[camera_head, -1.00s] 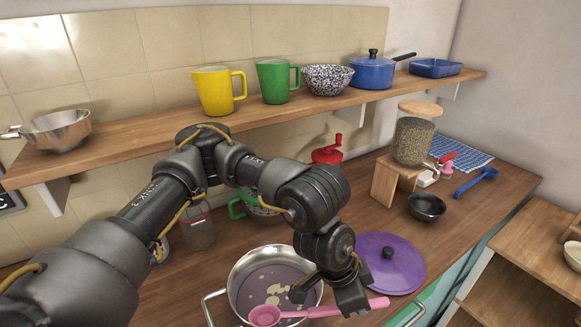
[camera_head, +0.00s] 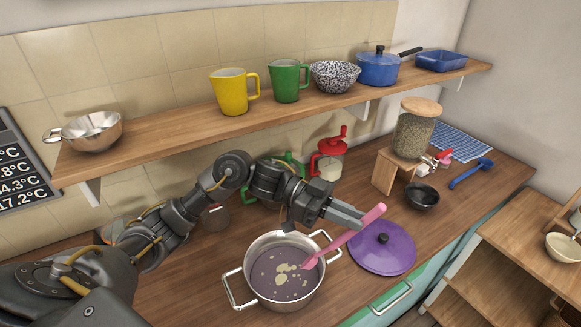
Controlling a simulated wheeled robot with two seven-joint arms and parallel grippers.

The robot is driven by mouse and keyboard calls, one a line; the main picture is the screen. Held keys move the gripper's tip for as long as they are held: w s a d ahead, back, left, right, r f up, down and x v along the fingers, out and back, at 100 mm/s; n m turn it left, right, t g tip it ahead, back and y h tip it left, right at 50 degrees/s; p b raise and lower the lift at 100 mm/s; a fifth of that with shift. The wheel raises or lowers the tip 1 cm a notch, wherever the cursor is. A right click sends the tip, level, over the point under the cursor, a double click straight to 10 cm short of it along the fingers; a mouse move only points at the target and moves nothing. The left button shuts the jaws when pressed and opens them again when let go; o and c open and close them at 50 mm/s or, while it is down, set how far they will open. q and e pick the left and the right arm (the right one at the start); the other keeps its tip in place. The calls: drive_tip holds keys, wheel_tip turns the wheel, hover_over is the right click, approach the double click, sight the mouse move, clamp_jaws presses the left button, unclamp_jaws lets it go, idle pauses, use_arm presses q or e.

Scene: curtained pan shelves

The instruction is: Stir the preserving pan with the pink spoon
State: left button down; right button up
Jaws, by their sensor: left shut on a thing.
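The preserving pan (camera_head: 262,296) is a wide silver pot with two loop handles on the counter. It holds a purple-grey liquid with pale patches floating on it. The pink spoon (camera_head: 345,238) is tilted, its handle up to the right and its lower end at the pan's contents, near the right side. My left gripper (camera_head: 357,220) is shut on the spoon's handle, above and to the right of the pan's rim. The spoon's bowl is at least partly hidden in the liquid. My right gripper is not in view.
A purple lid (camera_head: 382,250) lies right of the pan. A small black bowl (camera_head: 422,196) and a wooden stand with a jar (camera_head: 413,137) are farther right. A red-topped grinder (camera_head: 329,157) stands behind. The shelf (camera_head: 190,127) with mugs and pans runs above.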

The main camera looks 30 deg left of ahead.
use_arm(q)
drive_tip(key=a+r+n+t+h+p, duration=0.1)
drive_tip(key=a+t, duration=0.1)
drive_tip(key=a, duration=0.5)
drive_tip(key=w+a+r+n+t+h+p, duration=0.1)
drive_tip(key=a+n+t, duration=0.1)
drive_tip(key=a, duration=0.5)
drive_tip(key=shift+r+t+h+p, duration=0.4)
drive_tip(key=shift+t, duration=0.3)
drive_tip(key=shift+a+f, duration=0.1)
